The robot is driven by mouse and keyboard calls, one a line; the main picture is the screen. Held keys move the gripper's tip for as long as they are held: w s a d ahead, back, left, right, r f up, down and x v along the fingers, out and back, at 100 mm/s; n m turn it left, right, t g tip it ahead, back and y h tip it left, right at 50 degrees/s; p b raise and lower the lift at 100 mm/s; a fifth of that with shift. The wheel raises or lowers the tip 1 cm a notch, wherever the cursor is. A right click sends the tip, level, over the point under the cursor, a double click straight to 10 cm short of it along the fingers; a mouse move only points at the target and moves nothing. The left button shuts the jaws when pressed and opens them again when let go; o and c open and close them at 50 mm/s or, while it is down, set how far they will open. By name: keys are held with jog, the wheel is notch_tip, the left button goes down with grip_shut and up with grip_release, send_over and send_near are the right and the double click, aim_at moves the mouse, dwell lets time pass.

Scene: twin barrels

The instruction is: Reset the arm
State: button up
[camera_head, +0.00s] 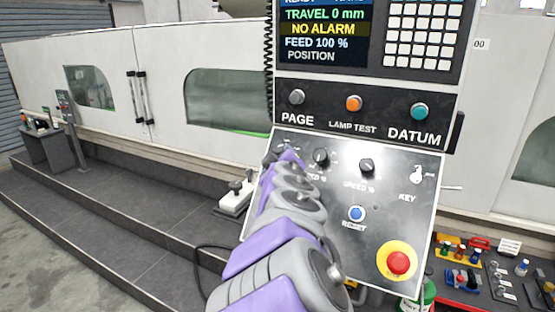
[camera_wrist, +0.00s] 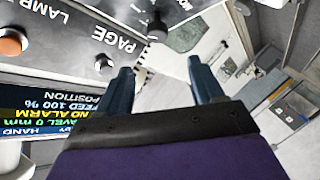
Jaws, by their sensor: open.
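My arm (camera_head: 285,225), purple and grey, reaches up in front of the lower left part of the control panel (camera_head: 390,215) in the head view. Its far end hides the panel's left knob area, and my gripper cannot be made out there. In the wrist view my gripper (camera_wrist: 161,68) shows two dark blue fingers standing well apart, with nothing between them. A black knob (camera_wrist: 157,27) lies beyond the fingertips. The PAGE button (camera_wrist: 104,66) is to the left of the fingers. I cannot tell how near the fingers are to the panel.
The panel carries an orange LAMP TEST button (camera_head: 354,103), a teal DATUM button (camera_head: 419,112), a blue button (camera_head: 357,213) and a red stop button (camera_head: 398,262). The screen reads NO ALARM. A white machine stands behind. Tools lie at lower right. Grey steps (camera_head: 110,210) are clear at left.

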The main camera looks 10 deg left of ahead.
jog(key=shift+s+d, duration=0.1)
jog(key=shift+s, duration=0.05)
jog(key=s+d+f+m+g+h+b, duration=0.2)
jog(key=s+d+f+m+g, duration=0.1)
jog(key=s+d+f, duration=0.4)
jog(key=s+d+f+m+g+h+b, duration=0.2)
jog(key=s+d+f+m+g+h, duration=0.25)
jog(key=d, duration=0.55)
jog(key=s+d+f+m+g+h+b, duration=0.1)
jog(key=s+d+f+m+b, duration=0.15)
jog(key=s+d+f, duration=0.45)
jog(key=s+a+f+g+y+b, duration=0.1)
jog(key=s+f+g, duration=0.2)
jog(key=s, duration=0.6)
jog(key=s+a+f+g+y, duration=0.1)
jog(key=s+f+g+y, duration=0.1)
jog(key=s+f, duration=0.4)
jog(key=s+a+f+m+g+y+b, duration=0.1)
jog(key=s+f+g, duration=0.3)
jog(key=s, duration=0.9)
jog(key=shift+s+a+f+y+b, duration=0.2)
jog(key=shift+f+y+b, duration=0.15)
jog(key=shift+f+y, duration=0.15)
jog(key=shift+d, duration=0.3)
jog(key=shift+a, duration=0.15)
